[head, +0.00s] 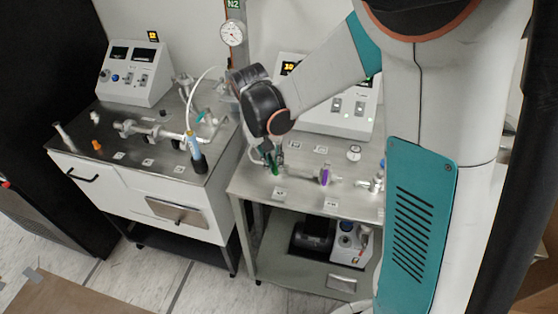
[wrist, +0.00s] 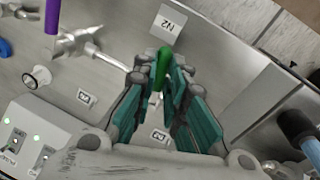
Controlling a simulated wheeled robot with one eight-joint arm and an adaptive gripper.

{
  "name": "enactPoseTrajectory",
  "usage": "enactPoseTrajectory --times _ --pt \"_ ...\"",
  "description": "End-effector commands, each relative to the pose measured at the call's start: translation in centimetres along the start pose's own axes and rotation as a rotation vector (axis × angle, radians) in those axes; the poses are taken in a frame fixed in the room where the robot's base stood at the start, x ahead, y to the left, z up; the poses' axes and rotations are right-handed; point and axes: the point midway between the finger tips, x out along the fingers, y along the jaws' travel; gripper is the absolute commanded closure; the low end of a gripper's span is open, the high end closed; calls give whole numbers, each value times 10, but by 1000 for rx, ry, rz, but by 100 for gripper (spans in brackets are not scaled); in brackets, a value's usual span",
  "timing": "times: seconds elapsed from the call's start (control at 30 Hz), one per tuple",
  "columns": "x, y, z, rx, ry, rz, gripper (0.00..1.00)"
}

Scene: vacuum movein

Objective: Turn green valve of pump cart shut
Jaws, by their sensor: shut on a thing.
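The green valve (wrist: 161,66) shows in the wrist view between the two fingers of my gripper (wrist: 162,80). The fingers are closed on its handle from both sides. A metal pipe runs left from it. In the head view the green valve (head: 276,165) sits at the left part of the pump cart (head: 262,188) top, and my gripper (head: 271,157) reaches down to it from above. The fingers and wrist partly hide the valve's base.
A control box (head: 345,105) stands behind.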

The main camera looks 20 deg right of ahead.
Motion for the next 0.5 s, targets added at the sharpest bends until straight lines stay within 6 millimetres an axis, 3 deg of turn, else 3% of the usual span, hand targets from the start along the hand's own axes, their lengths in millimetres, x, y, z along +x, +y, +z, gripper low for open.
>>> enactPoseTrajectory --times 0.5 --pt "-2 -12 -3 219 -43 -1 100"
